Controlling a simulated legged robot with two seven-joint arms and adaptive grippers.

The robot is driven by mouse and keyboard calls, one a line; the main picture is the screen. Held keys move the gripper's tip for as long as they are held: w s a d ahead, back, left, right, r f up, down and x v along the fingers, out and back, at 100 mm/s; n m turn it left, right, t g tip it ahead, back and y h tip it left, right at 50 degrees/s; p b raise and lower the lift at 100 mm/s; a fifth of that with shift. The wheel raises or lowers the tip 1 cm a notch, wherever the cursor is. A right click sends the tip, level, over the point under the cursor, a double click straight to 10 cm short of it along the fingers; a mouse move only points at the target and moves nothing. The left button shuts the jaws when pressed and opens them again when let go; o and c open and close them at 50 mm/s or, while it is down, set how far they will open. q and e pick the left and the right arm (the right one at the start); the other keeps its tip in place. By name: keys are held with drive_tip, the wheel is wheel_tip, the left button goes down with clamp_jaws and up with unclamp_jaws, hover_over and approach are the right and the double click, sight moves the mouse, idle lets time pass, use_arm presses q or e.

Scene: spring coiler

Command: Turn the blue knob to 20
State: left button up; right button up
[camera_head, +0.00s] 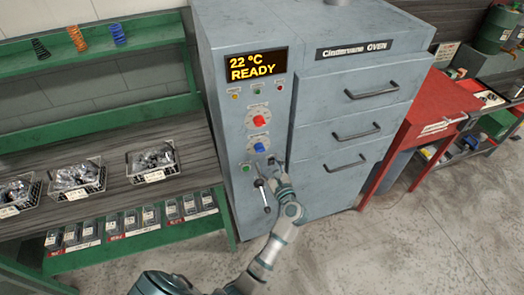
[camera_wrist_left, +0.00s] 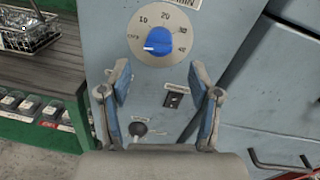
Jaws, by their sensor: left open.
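In the left wrist view the blue knob (camera_wrist_left: 158,43) is near the top, on a dial marked OFF, 10, 20 and 40. The knob's white mark points left, towards OFF. My left gripper (camera_head: 274,163) is in front of the panel, just right of and below the knob. In the left wrist view my left gripper (camera_wrist_left: 161,82) is open and empty, its fingertips below the dial. My right gripper is not in view.
The oven display (camera_head: 255,65) reads 22 °C READY. Below are a small switch (camera_wrist_left: 173,100) and a black lever (camera_head: 264,195). Drawer handles (camera_head: 356,133) stick out at right. A shelf with wire baskets (camera_head: 153,163) stands left.

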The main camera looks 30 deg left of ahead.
sight(262, 151)
use_arm(q)
drive_tip(key=x, duration=0.6)
drive_tip(key=shift+a, duration=0.1)
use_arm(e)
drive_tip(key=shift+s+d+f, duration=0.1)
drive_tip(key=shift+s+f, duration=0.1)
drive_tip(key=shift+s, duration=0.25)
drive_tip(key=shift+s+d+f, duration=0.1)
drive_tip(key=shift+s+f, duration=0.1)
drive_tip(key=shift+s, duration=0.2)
use_arm(q)
drive_tip(key=c, duration=1.1)
